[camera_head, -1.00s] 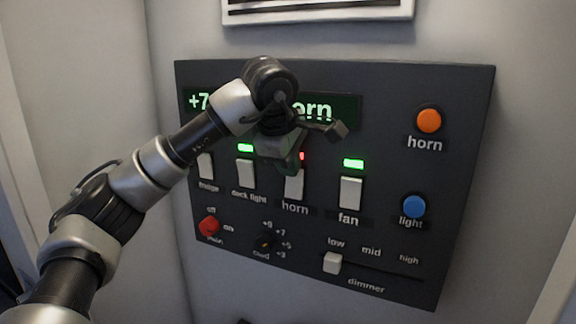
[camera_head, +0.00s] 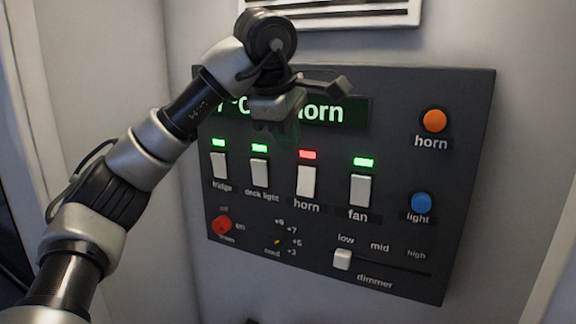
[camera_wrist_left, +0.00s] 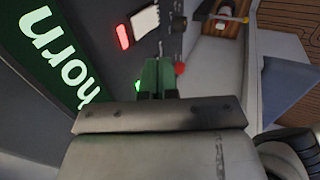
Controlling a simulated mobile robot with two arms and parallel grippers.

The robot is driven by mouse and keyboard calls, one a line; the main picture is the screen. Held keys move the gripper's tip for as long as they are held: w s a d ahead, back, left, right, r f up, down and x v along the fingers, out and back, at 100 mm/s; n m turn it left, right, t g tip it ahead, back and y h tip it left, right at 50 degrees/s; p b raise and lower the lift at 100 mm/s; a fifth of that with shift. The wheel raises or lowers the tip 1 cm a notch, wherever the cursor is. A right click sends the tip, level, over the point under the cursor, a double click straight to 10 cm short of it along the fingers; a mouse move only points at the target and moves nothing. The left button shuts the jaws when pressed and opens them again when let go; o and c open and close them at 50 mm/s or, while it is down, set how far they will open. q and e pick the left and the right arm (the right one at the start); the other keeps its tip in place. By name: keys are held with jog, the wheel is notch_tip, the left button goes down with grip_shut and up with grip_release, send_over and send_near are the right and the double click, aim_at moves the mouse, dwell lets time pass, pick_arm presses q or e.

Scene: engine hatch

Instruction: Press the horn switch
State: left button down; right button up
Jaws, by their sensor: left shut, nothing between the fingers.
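The horn switch (camera_head: 307,181) is a white rocker in the switch row of the dark panel, with "horn" printed below it. The light above it (camera_head: 307,155) is red. In the left wrist view the horn switch (camera_wrist_left: 145,21) is at the top, beside its red light (camera_wrist_left: 123,37). My left gripper (camera_head: 284,130) is shut and empty, above the switch row and in front of the display, apart from the horn switch. Its dark green fingers show in the left wrist view (camera_wrist_left: 157,79). My right gripper is out of view.
The green display (camera_head: 340,110) ends in "horn"; my gripper hides part of it. The fridge (camera_head: 219,166), deck light (camera_head: 259,172) and fan (camera_head: 361,190) switches have green lights. An orange horn button (camera_head: 434,120) and blue light button (camera_head: 421,203) are at right.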

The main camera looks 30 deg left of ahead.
pick_arm(q)
jog(key=shift+w+d+r, duration=0.1)
jog(key=shift+w+r, duration=0.15)
jog(key=shift+r, duration=0.75)
jog(key=shift+w+d+r, duration=0.1)
jog(key=shift+w+r, duration=0.1)
jog(key=shift+r, duration=0.75)
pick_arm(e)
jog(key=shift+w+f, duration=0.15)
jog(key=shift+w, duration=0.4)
